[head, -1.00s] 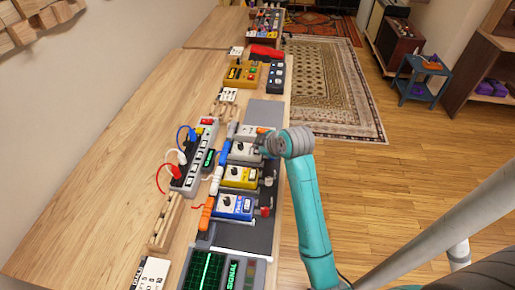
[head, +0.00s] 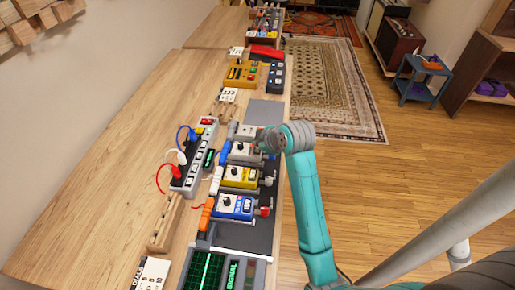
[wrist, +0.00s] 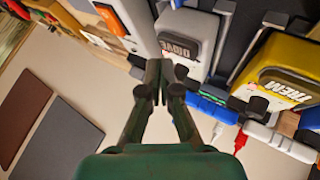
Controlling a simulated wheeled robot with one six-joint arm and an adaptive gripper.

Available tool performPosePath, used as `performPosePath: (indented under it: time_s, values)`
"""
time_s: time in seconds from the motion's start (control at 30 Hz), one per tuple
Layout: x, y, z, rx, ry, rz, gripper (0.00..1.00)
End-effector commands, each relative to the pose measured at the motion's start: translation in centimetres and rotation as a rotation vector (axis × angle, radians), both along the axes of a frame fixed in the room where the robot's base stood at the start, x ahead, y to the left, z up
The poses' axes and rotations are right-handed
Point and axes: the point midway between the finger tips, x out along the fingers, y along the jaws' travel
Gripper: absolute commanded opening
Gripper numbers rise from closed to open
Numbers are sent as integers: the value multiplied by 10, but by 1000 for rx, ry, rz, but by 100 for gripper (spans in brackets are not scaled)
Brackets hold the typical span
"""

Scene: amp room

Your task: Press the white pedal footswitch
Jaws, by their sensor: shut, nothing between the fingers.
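A pale white-grey pedal footswitch (head: 241,151) sits on the dark board between the yellow pedal and another pale pedal. In the wrist view this pale pedal (wrist: 188,38) has a dark label and a black knob close to my fingertips. My gripper (wrist: 160,68) is shut and empty, with its fingertips over or beside the pedal's near edge; I cannot tell whether they touch. In the head view my gripper (head: 268,140) is above the right side of the pale pedals and partly hidden by my wrist. The other pale pedal (wrist: 128,22), with orange beside it, is to its left.
The yellow pedal (head: 240,177) and the blue pedal (head: 232,206) stand nearer on the board. A power strip (head: 195,155) with plugs and cables lies left of the pedals. A green-screened device (head: 205,270) is at the front. The wooden bench is clear at far left.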

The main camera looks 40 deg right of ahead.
Motion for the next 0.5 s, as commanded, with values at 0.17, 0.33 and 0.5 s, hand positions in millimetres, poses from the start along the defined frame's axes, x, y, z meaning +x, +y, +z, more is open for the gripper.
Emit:
performPosePath:
  time_s: [0.17,0.33,0.5]
  values:
    - [0,0,7,-1,-1,1,0]
    - [1,0,22,-2,-2,0,0]
    - [1,0,37,-2,-2,0,0]
